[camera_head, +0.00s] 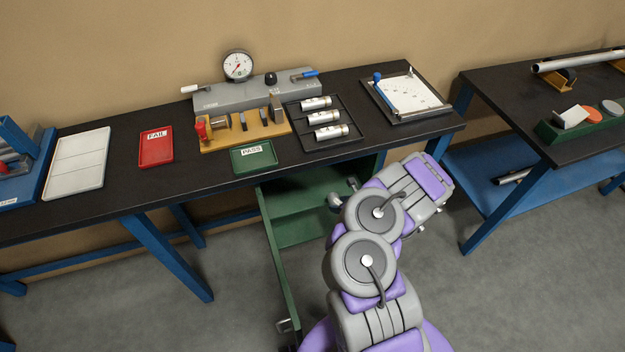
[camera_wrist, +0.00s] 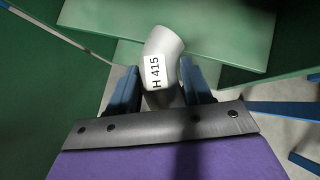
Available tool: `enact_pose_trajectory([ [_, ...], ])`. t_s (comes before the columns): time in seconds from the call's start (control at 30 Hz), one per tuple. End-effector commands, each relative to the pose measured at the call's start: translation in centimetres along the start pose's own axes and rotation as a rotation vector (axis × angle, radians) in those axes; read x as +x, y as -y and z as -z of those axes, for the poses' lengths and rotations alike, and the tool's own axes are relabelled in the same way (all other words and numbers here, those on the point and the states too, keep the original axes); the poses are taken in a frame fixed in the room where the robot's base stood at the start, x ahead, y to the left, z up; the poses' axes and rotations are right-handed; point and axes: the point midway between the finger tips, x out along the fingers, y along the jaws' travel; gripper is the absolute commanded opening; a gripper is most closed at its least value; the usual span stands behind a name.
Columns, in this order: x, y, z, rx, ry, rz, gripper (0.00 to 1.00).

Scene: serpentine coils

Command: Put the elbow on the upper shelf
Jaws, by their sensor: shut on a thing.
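A grey-white pipe elbow (camera_wrist: 165,45) with a white label reading H 415 sits between the two blue fingers of my gripper (camera_wrist: 161,86) in the wrist view. My gripper is shut on it. In the head view a small part of the elbow (camera_head: 335,201) shows to the left of my arm, in front of a green cabinet interior under the bench. A green shelf panel (camera_head: 295,197) shows there, and it also shows beyond the elbow in the wrist view (camera_wrist: 230,35). My arm hides the cabinet's right side and my fingers in the head view.
A green door (camera_head: 275,250) stands open on the cabinet's left. The black bench top (camera_head: 225,180) above holds a gauge fixture (camera_head: 238,92), trays and metal cylinders. A blue bench leg (camera_head: 172,255) stands left of the cabinet. A second bench (camera_head: 500,85) stands at right.

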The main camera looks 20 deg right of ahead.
Motion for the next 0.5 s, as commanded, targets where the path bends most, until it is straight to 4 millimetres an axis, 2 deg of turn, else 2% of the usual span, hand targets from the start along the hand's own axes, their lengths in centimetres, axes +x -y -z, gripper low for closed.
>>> enact_pose_trajectory([
  [0.5,6.4,2.5,-5.3,-0.008,-0.001,0.003,0.12],
])
